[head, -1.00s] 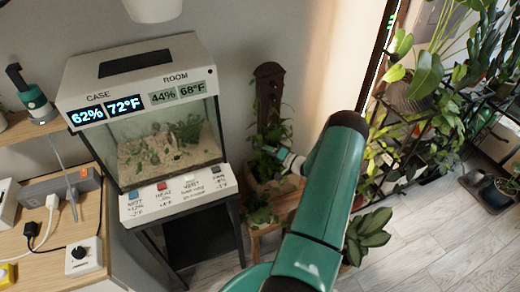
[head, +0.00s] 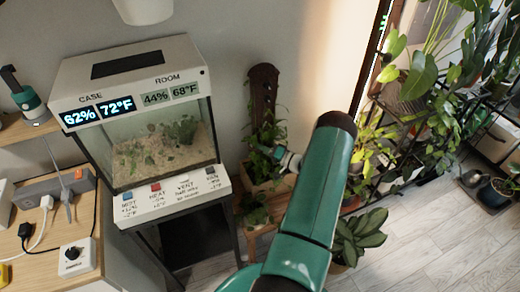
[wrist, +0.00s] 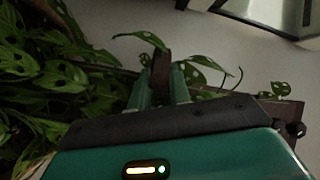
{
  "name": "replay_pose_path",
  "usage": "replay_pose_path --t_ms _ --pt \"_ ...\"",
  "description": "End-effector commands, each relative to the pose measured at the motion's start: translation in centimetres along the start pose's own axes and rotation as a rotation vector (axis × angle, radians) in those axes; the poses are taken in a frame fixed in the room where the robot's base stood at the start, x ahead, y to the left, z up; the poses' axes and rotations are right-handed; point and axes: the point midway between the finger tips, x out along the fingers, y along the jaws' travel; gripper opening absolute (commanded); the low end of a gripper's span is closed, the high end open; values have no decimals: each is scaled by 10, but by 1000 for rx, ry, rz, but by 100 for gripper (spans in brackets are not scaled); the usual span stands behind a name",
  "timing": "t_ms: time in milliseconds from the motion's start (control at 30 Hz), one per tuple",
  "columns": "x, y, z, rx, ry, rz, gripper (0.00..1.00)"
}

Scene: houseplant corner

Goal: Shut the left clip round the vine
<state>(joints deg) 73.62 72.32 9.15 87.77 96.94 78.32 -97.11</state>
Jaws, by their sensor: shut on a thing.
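A dark brown upright board (head: 263,85) stands against the wall. The leafy vine (head: 259,140) grows at its foot. My gripper (head: 279,154) is at the vine's right side, low by the board. In the wrist view my two green fingers (wrist: 160,90) are closed on a small dark brown piece (wrist: 160,68), which appears to be the left clip. The vine's holed leaves (wrist: 45,75) fill the left of the wrist view, and one leaf (wrist: 140,39) hangs just above the fingertips. Whether the clip is round the stem cannot be seen.
A glass case (head: 160,150) with a readout stands left of the vine on a dark stand. A wooden desk (head: 50,262) with plugs is at far left. Shelves of potted plants (head: 420,110) stand at right. A broad-leaved plant (head: 360,235) is near my arm. Pale floor (head: 420,240) is open at lower right.

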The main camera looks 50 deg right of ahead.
Motion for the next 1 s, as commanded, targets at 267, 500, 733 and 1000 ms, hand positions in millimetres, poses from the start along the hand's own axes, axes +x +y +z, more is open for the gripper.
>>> replay_pose_path --t_ms 267,500,733,1000 --pt "0 -1 0 -1 0 -2 37" --pt "-2 0 0 -1 -2 -1 37" --pt "-37 0 0 -1 1 1 37" --pt "-97 0 -1 -1 1 1 37"
